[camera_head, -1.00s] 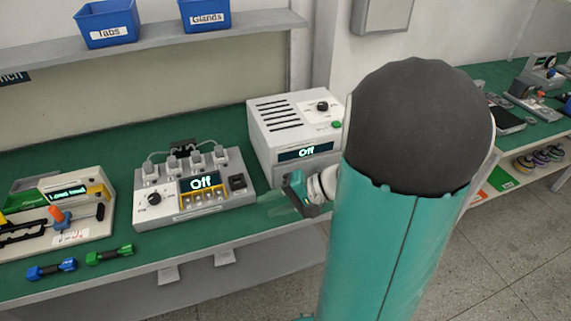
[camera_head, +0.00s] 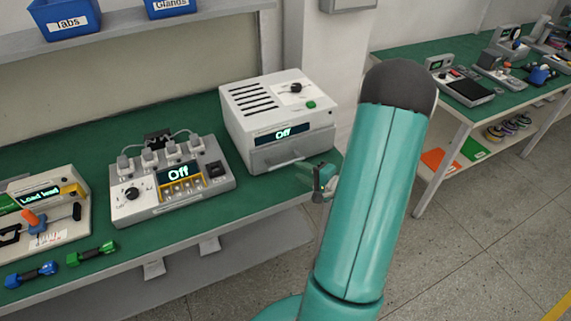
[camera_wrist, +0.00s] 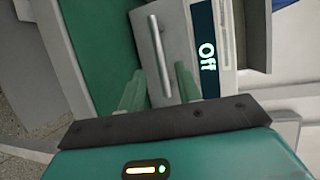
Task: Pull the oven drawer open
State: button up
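The oven (camera_head: 277,118) is a white box with black vents, a knob, a green button and a display reading "Off". Its drawer (camera_head: 262,158) is the front panel under the display and looks closed. The drawer has a grey bar handle (camera_wrist: 155,45). My gripper (camera_head: 318,180) is just off the oven's front right. In the wrist view, my gripper (camera_wrist: 159,70) has its two green fingers apart, with the near end of the bar appearing between them. I cannot tell whether they touch it.
The oven stands on a green bench (camera_head: 110,135). A grey device with plugs and an "Off" screen (camera_head: 170,180) stands left of it. Dumbbell-like tools (camera_head: 92,252) lie near the front edge. A second bench (camera_head: 450,115) is on the right. Open floor lies in front.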

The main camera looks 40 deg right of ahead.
aim_at(286, 163)
jog(key=w, duration=0.2)
jog(key=w+f, duration=0.1)
jog(key=w, duration=0.1)
jog(key=w+a, duration=0.1)
jog(key=w, duration=0.2)
jog(key=shift+f, duration=0.15)
grip_shut()
